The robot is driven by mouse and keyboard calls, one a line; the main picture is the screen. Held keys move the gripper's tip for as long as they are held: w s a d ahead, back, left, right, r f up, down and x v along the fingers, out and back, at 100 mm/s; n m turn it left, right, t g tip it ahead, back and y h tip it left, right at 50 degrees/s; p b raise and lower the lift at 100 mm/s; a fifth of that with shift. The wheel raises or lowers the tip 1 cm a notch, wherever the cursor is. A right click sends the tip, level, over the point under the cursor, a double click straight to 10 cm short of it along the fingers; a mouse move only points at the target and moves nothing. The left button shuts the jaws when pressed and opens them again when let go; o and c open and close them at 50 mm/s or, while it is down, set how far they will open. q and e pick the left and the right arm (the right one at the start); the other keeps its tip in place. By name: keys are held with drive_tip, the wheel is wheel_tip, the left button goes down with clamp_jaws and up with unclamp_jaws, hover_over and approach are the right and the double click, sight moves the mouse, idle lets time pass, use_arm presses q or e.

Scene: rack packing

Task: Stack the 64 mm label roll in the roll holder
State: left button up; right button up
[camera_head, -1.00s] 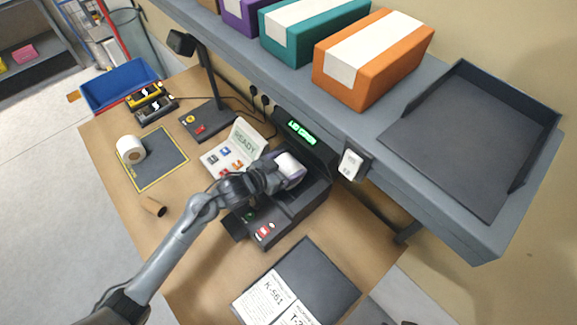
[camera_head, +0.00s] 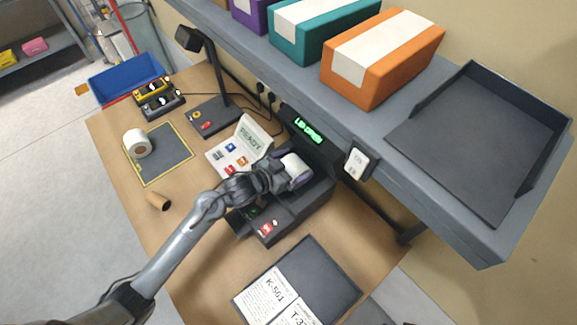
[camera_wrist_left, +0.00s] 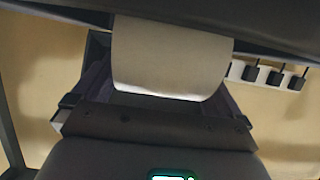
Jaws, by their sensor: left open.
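A white label roll (camera_head: 294,166) sits in the open black label printer (camera_head: 310,205), at its roll holder. It fills the top middle of the left wrist view (camera_wrist_left: 170,60). My left gripper (camera_head: 297,178) is at this roll, with its open fingers on either side of it. Whether the fingers touch the roll, and how it is seated, is hidden. A second white roll (camera_head: 137,143) with a brown core stands on the yellow-edged dark mat (camera_head: 172,160) at the left. No width mark is legible on either roll. My right gripper is not in view.
The printer display (camera_head: 308,130) reads "LID OPEN". An empty brown core (camera_head: 158,200) lies on the table. A dark tray with printed labels (camera_head: 325,275) is in front. The shelf with boxes (camera_head: 385,55) overhangs behind the printer. A blue bin (camera_head: 128,78) stands far left.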

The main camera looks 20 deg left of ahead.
use_arm(q)
drive_tip(key=shift+r, duration=0.25)
drive_tip(key=v, duration=1.2)
drive_tip(key=s+f+n+g+y, duration=0.1)
drive_tip(key=s, duration=0.2)
drive_tip(key=s+f+g+y, duration=0.1)
drive_tip(key=s+f+y, duration=0.1)
drive_tip(key=s+f+n+g+y, duration=0.1)
drive_tip(key=s+f+y, duration=0.1)
drive_tip(key=s, duration=0.1)
drive_tip(key=shift+s+a+f+n, duration=0.2)
drive_tip(key=shift+s+n, duration=0.1)
drive_tip(key=shift+s, duration=0.05)
drive_tip(key=s+f+g+y, duration=0.1)
drive_tip(key=s+g, duration=0.4)
drive_tip(key=s, duration=0.7)
drive_tip(key=shift+d+f+n+g, duration=0.4)
drive_tip(key=shift+d, duration=0.05)
drive_tip(key=shift+p, duration=0.3)
